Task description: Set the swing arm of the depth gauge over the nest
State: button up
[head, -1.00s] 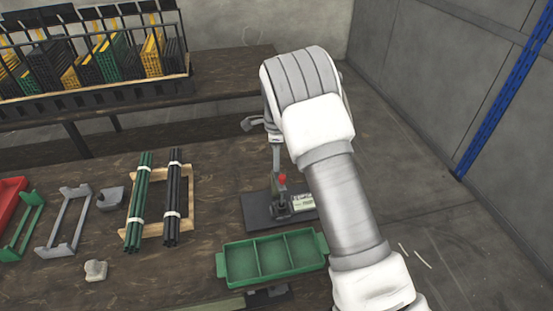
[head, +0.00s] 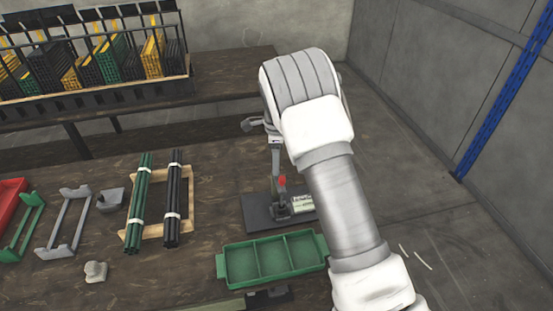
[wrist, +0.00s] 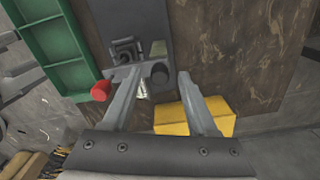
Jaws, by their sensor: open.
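The depth gauge appears to be the small device with a red knob (head: 282,182) on a dark base plate (head: 256,212), partly behind my arm in the head view. In the wrist view the red knob (wrist: 101,91) is just left of my left finger, and a square dark block (wrist: 126,50), perhaps the nest, sits on the plate (wrist: 143,12). A dark round part (wrist: 158,74) lies between the fingertips. My gripper (wrist: 158,76) is open, pointing down at the device, with nothing clearly held. I cannot tell which part is the swing arm.
A green divided tray (head: 229,266) stands in front of the plate. A yellow block (wrist: 205,113) lies near my right finger. Bundled green rods (head: 138,200) and black rods (head: 172,200) lie on a wooden frame to the left. Bare table lies between.

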notch_tip(320, 180, up, 18)
jog(key=shift+f+p, duration=0.25)
jog(key=shift+p, duration=0.1)
jog(key=s+d+r+n+t+y, duration=0.1)
jog(key=s+d+r+n, duration=0.45)
jog(key=s, duration=0.25)
jog(key=s+d+r+n+t, duration=0.2)
jog(key=s+d+r+n, duration=0.2)
jog(key=s+r, duration=0.4)
jog(key=s+d+f+n+t, duration=0.1)
jog(key=s+n, duration=0.3)
jog(key=s, duration=0.5)
jog(key=s+d+f+n+t+h, duration=0.1)
jog(key=s+f+n, duration=0.2)
jog(key=s, duration=0.7)
jog(key=shift+d+f+n+t, duration=0.3)
jog(key=shift+d+n, duration=0.1)
jog(key=shift+n, duration=0.75)
